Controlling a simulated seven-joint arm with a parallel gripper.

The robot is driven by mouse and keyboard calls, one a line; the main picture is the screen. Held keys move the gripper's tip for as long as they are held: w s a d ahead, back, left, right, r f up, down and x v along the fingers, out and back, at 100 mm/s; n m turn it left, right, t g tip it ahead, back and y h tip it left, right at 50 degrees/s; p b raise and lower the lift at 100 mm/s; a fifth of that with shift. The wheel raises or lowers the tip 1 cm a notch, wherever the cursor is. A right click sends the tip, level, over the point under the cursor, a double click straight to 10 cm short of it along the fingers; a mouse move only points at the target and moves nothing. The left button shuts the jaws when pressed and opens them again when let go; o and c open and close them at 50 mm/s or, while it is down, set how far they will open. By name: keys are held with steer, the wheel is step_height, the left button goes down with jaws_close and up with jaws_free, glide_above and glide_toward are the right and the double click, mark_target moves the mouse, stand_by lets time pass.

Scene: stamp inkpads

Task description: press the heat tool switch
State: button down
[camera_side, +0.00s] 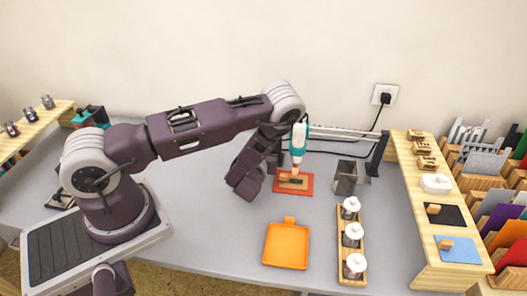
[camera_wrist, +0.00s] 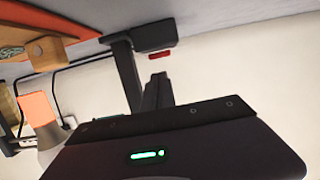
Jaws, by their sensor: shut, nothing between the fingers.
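The heat tool (camera_side: 299,140), teal and white, hangs nozzle down above a red-orange mat in the side view. Near it a black stand (camera_side: 378,152) rises at the end of a metal rail. In the wrist view a dark post (camera_wrist: 126,75) runs to a black block (camera_wrist: 155,30), with a small red part, seemingly the switch (camera_wrist: 160,56), beside it. My gripper (camera_wrist: 158,80) is shut and empty; its dark fingertips point toward the red part, with a small gap in the picture. In the side view my fingers are hard to make out behind my wrist.
A wooden block (camera_side: 292,180) lies on the mat (camera_side: 304,190). A grey metal container (camera_side: 345,178), a rack of white-capped bottles (camera_side: 339,240) and an orange tray (camera_side: 286,245) stand nearby. A black plug (camera_side: 385,98) sits in the wall socket, its cable running down.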

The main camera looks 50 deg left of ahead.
steer(key=shift+f, duration=0.75)
steer(key=shift+d+f+m, duration=0.1)
steer(key=shift+f+m, duration=0.15)
steer(key=shift+m, duration=0.05)
steer(key=s+d+r, duration=0.6)
steer(key=d, duration=0.1)
steer(key=shift+d+r, duration=0.25)
steer(key=shift+d, duration=0.1)
